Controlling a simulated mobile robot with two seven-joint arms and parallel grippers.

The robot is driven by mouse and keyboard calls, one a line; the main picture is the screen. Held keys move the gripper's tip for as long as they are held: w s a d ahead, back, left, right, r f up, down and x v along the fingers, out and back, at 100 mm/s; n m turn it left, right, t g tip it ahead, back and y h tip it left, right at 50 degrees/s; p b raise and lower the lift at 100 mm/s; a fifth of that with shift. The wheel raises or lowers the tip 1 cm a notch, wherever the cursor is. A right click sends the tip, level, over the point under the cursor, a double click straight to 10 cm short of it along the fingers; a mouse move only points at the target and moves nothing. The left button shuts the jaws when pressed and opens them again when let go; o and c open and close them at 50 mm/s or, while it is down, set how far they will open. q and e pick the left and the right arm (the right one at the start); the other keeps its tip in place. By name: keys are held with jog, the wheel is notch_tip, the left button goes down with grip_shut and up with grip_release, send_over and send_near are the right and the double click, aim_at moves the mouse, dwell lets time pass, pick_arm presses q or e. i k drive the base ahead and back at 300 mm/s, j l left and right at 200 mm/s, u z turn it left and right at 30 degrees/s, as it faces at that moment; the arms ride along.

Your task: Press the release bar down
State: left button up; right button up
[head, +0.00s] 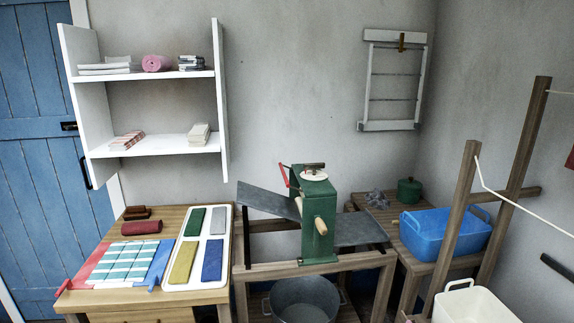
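A green wringer (315,225) stands on a wooden frame in the middle of the head view. A thin red bar (285,176) sticks up and tilts at its upper left; it looks like the release bar, and its lower end is partly hidden. A wooden handle (321,226) is on the wringer's front. A white round piece (313,175) with a dark knob sits on top. Neither of my grippers is in view, and nothing touches the wringer from my side.
Sloping grey boards (268,202) flank the wringer. A metal tub (303,300) is below it. A table with folded cloths (125,262) and a white tray (228,287) is at left. A blue basin (445,234) and wooden posts (458,225) are at right.

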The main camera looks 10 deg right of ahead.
aim_at(281, 166)
jog(key=i+l, duration=0.25)
jog(key=i, duration=0.2)
jog(key=i+l, duration=0.2)
jog(key=i, duration=0.25)
jog(key=i+l, duration=0.25)
jog(key=i, duration=0.2)
